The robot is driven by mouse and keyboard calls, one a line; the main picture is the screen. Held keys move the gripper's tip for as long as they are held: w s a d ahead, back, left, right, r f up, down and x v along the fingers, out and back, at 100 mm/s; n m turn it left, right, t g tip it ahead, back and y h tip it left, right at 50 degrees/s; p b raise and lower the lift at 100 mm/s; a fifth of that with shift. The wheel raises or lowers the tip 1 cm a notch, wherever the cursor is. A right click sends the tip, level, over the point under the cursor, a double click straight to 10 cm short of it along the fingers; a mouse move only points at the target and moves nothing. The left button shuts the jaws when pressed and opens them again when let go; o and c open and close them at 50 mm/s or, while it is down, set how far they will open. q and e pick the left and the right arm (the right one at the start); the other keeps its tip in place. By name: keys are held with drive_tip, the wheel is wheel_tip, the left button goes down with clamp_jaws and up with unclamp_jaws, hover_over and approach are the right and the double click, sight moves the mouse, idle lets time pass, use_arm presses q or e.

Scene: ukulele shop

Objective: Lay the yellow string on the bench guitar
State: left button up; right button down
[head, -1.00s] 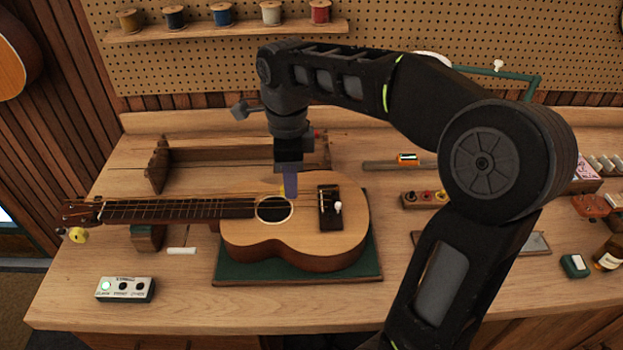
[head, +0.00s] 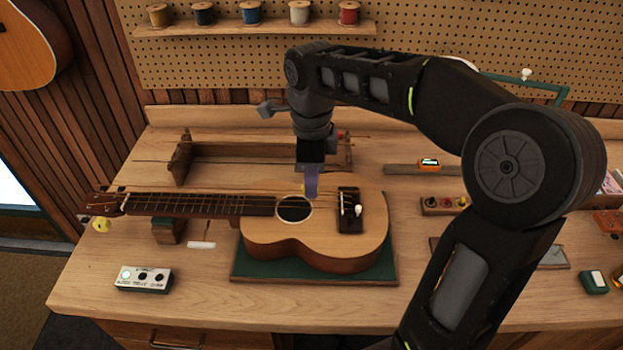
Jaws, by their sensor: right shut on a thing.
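The bench guitar (head: 275,238) lies on its back on a green mat (head: 250,272), neck to the left and bridge to the right. Strings run along its neck and over the sound hole. My right gripper (head: 310,187) points down over the body, between sound hole and bridge. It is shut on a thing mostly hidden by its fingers. A small yellow bit, likely the yellow string (head: 303,188), shows at the left of the fingertips. I cannot tell whether it touches the guitar. My left gripper is out of view.
A wooden rack (head: 183,158) with thin rods stands behind the guitar. A neck rest (head: 166,231) supports the neck.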

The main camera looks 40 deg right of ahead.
drive_tip(key=shift+f, duration=0.15)
wheel_tip(320, 180, down, 3)
drive_tip(key=b, duration=0.2)
drive_tip(key=shift+b, duration=0.4)
drive_tip(key=shift+f+b, duration=1.25)
drive_tip(key=shift+f, duration=0.5)
drive_tip(key=c, duration=1)
unclamp_jaws()
drive_tip(key=shift+c, duration=0.2)
drive_tip(key=shift+r, duration=0.15)
drive_tip(key=shift+r+p, duration=2.8)
drive_tip(key=shift+r, duration=0.6)
